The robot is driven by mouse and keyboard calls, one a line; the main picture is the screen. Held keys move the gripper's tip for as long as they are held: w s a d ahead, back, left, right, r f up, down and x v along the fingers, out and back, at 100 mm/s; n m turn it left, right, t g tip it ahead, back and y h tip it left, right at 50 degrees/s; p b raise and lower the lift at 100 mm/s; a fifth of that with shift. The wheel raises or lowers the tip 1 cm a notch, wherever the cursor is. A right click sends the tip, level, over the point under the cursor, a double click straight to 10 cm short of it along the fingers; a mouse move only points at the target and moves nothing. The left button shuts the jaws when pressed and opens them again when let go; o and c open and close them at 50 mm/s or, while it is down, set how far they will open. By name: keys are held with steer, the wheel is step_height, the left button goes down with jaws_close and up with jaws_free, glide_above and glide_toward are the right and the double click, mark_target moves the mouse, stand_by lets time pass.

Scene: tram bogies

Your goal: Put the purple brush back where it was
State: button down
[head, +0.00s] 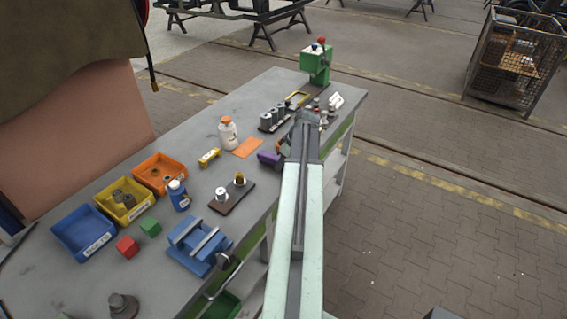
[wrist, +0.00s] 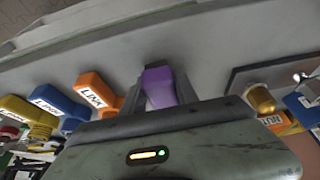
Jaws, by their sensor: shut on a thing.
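The purple brush (wrist: 160,88) is between the two grey fingers of my gripper (wrist: 158,92) in the wrist view, and the gripper is shut on it. In the head view the purple brush (head: 268,158) shows just left of the end of my arm, over the grey workbench (head: 225,108). My arm hides much of the gripper there. I cannot tell whether the brush touches the bench top.
A holder with grey cylinders (head: 270,121) is behind. A dark board (head: 231,197) with two upright pieces and a blue vise (head: 198,245) are nearer.

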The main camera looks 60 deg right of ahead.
steer(key=c, duration=0.9)
jaws_free()
steer(key=p+v, duration=0.7)
steer(key=shift+s+d+r, duration=0.1)
steer(key=shift+s+r, duration=0.1)
steer(key=shift+r, duration=0.15)
